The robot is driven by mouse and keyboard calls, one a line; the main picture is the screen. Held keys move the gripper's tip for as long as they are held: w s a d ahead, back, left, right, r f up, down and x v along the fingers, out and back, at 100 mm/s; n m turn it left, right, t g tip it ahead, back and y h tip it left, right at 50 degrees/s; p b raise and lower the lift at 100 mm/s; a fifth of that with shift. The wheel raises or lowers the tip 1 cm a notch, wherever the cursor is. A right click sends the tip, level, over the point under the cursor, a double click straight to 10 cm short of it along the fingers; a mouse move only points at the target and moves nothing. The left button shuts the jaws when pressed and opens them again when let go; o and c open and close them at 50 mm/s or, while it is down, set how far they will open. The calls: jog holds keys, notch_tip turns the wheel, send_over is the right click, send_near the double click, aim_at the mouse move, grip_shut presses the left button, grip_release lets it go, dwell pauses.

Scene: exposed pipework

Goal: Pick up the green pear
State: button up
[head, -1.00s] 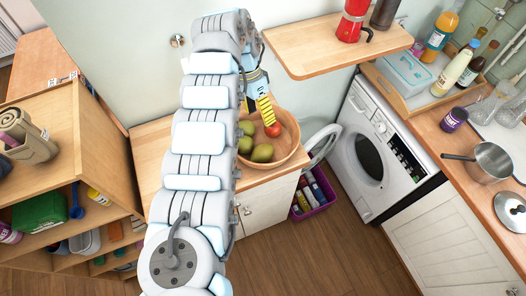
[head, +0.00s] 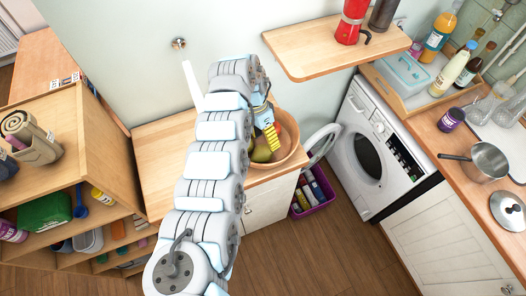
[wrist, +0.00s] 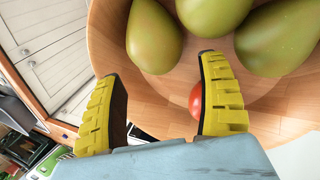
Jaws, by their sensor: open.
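A wooden bowl (head: 294,152) on the counter holds green fruit (head: 262,154), partly hidden by my arm. In the wrist view the bowl (wrist: 285,100) holds three smooth green, pear-like fruits: a left one (wrist: 153,40), a middle one (wrist: 212,14) and a right one (wrist: 280,38). I cannot tell which is the pear meant. A red round fruit (wrist: 195,100) is half hidden behind a finger. My gripper (wrist: 160,66) has yellow ribbed fingers, spread apart and empty, with the left fruit just beyond the gap. In the head view my gripper (head: 271,134) is over the bowl.
A wooden shelf (head: 340,48) with a red moka pot (head: 350,22) juts out above and right of the bowl. A washing machine (head: 372,150) with its door open stands to the right. The counter left of the bowl (head: 165,150) is bare.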

aim_at(265, 146)
jog(key=x, duration=0.1)
jog(key=p+x, duration=0.1)
jog(key=x, duration=0.2)
jog(key=shift+s+a, duration=0.25)
jog(key=shift+s, duration=0.1)
jog(key=shift+f, duration=0.35)
jog(key=shift+c, duration=0.2)
jog(key=shift+s, duration=0.1)
jog(key=c, duration=0.9)
jog(key=shift+r, duration=0.1)
